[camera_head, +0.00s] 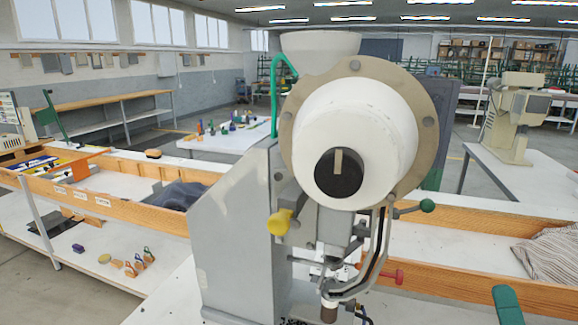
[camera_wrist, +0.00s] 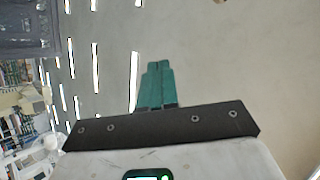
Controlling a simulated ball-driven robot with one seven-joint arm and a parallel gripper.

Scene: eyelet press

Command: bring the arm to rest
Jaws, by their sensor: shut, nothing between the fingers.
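My gripper (camera_wrist: 157,68) shows in the wrist view with its two teal fingers side by side and shut, nothing between them. Behind the fingers in that view are the ceiling and its strip lights, so the gripper points upward, clear of any surface. In the head view a green tip (camera_head: 507,304) rises at the bottom right edge; it looks like the same fingers, but the rest is cut off. The eyelet press (camera_head: 345,150), with a round white housing and grey body, stands in the middle of the head view, left of that tip.
A wooden-edged bench (camera_head: 440,278) runs behind the press. A striped cloth (camera_head: 552,254) lies on it at right, a dark cloth (camera_head: 176,195) at left. Small coloured items (camera_head: 135,265) sit on the lower shelf. Another machine (camera_head: 515,115) stands on a table at the back right.

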